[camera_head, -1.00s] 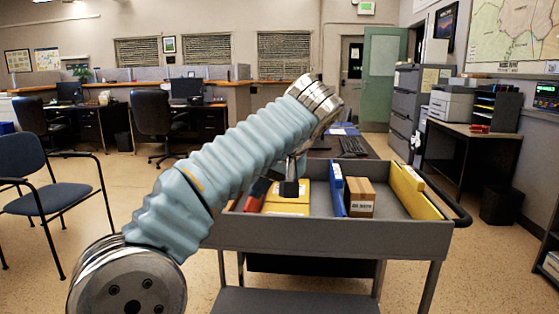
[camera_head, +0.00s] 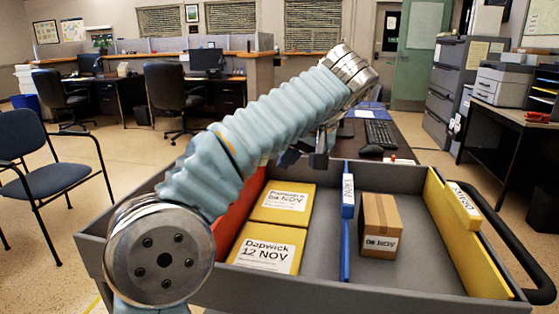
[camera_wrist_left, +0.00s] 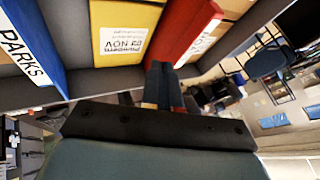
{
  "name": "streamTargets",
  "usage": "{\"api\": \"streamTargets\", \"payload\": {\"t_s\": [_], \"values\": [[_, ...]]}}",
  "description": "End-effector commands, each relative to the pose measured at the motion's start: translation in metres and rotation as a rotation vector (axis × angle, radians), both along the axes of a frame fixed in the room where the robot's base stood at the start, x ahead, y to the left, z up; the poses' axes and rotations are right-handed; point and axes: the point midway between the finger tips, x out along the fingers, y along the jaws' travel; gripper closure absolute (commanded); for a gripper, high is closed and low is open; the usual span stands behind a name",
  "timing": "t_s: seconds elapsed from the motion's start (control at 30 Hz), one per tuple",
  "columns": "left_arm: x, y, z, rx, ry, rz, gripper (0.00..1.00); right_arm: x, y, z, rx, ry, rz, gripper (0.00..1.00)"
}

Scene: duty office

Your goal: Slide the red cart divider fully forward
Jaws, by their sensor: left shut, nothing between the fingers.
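The red divider (camera_head: 241,218) stands in the grey cart tray (camera_head: 330,292), left of two yellow boxes; my left arm covers part of it in the head view. In the left wrist view, the red divider (camera_wrist_left: 187,28) is at top centre, with its pale label to the right. My left gripper (camera_head: 318,160) is at the tray's far side in the head view, with its fingertips mostly hidden. In the wrist view its fingers (camera_wrist_left: 160,75) are together and empty, close to the red divider's near end; I cannot tell whether they touch. My right gripper is out of view.
A blue divider (camera_head: 347,225), a cardboard box (camera_head: 380,225) and a yellow divider (camera_head: 463,235) stand further right in the tray. The cart's black handle (camera_head: 515,250) is at the right. A desk with a keyboard (camera_head: 380,134) is behind. A blue chair (camera_head: 45,165) stands left.

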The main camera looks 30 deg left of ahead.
Motion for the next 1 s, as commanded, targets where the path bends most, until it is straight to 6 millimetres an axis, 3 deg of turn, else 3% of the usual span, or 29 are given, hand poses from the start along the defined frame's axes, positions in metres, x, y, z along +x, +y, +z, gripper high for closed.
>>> {"api": "streamTargets", "payload": {"t_s": [0.4, 0.7, 1.0], "values": [[0.021, 0.047, -0.070, -0.001, 0.003, 0.002, 1.00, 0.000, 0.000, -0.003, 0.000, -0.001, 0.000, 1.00], [0.013, 0.082, -0.069, 0.000, 0.001, 0.000, 1.00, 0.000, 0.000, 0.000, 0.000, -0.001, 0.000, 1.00], [0.012, 0.086, -0.069, -0.001, 0.001, 0.000, 1.00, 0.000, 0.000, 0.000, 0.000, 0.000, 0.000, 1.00]]}}
